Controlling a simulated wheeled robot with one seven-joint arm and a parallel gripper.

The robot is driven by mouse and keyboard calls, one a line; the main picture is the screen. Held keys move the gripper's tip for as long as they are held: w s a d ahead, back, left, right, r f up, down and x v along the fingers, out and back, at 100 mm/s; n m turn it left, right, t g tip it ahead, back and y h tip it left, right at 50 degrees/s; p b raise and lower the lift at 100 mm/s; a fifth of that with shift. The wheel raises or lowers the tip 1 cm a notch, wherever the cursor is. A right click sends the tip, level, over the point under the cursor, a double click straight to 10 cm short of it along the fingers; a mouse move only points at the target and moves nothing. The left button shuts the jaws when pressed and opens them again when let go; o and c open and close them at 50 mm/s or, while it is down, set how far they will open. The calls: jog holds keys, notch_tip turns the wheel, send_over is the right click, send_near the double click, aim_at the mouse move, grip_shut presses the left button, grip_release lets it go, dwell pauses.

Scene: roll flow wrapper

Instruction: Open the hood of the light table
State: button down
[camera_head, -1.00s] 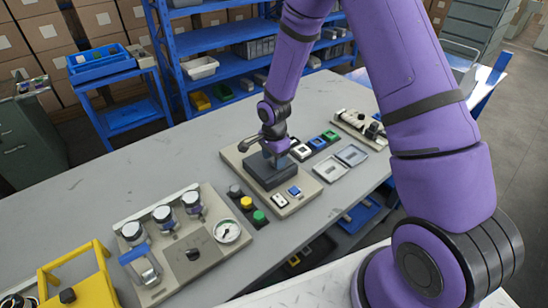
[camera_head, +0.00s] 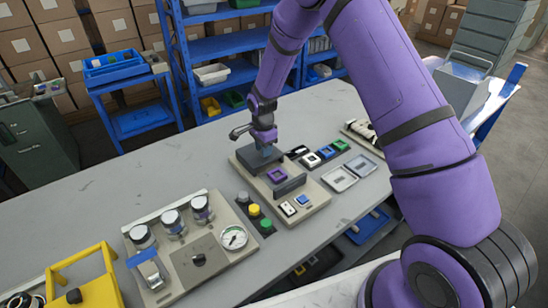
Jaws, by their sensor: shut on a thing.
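The light table (camera_head: 316,205) is a beige base on the grey bench, with a small panel of white and blue buttons at its front. Its dark grey hood (camera_head: 251,164) is raised at the back, and a purple square frame (camera_head: 276,175) shows on the base in front of it. My gripper (camera_head: 267,153) points down at the hood's upper edge and is shut on the hood. My fingers and the exact grip are small and partly hidden. A dark upright bar (camera_head: 290,186) stands in front of the purple frame.
Yellow, green and dark buttons (camera_head: 254,210) stand left of the light table. Beyond them is a panel with jars and a gauge (camera_head: 234,238). Small coloured frames (camera_head: 326,153) and grey trays (camera_head: 340,178) lie to the right. The bench behind is largely clear.

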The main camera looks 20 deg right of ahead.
jog(key=shift+w+a, duration=0.25)
jog(key=shift+w, duration=0.7)
jog(key=c, duration=0.9)
grip_release()
jog(key=shift+r, duration=0.1)
jog(key=shift+r, duration=5.35)
